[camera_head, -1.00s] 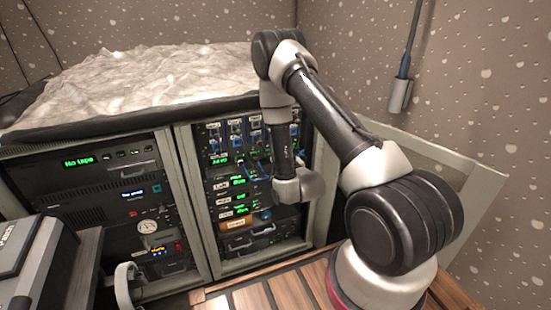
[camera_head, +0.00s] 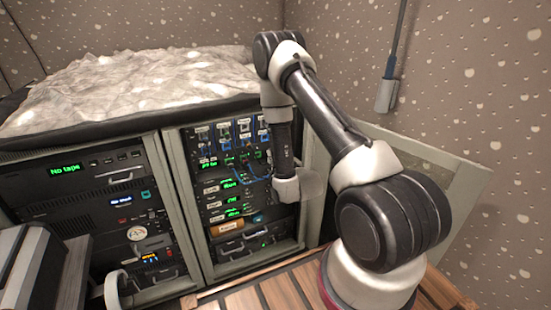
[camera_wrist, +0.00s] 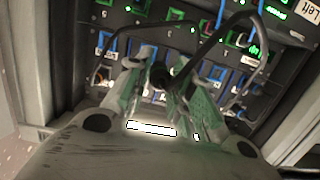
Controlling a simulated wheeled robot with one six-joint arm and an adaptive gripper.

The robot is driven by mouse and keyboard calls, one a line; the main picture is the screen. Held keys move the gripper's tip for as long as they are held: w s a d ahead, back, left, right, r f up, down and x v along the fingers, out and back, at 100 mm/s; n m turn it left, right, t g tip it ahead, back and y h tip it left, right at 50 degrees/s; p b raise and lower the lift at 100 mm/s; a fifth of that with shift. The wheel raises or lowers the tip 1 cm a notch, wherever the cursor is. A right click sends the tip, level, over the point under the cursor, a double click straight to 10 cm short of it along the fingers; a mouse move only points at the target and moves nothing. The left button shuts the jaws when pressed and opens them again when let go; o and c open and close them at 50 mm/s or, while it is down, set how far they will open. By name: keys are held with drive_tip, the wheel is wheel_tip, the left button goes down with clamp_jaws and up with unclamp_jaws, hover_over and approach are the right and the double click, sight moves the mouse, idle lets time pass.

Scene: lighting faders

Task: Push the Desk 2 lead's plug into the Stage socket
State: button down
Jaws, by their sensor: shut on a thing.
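In the wrist view my gripper (camera_wrist: 163,82) is shut on a black plug (camera_wrist: 160,75), with a dark lead (camera_wrist: 205,50) arching from it to the upper right. The plug is in front of the patch panel (camera_wrist: 72,75), which has rows of blue and green sockets. I cannot tell whether its tip touches a socket. In the head view the panel (camera_head: 204,137) is in the right-hand rack; my gripper is mostly hidden by my arm.
Other leads, some blue (camera_head: 252,178), hang across the panel. The left rack (camera_head: 60,205) holds units with lit displays. An open door panel (camera_head: 440,165) stands at the right. A crumpled pale cover (camera_head: 130,80) lies on top. A wall box (camera_head: 387,95) hangs behind my arm.

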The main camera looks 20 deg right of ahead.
drive_tip(key=shift+d, duration=2.5)
drive_tip(key=shift+d, duration=2.5)
drive_tip(key=shift+d, duration=0.1)
drive_tip(key=shift+d, duration=0.15)
drive_tip(key=shift+w, duration=0.3)
drive_tip(key=shift+w, duration=1.25)
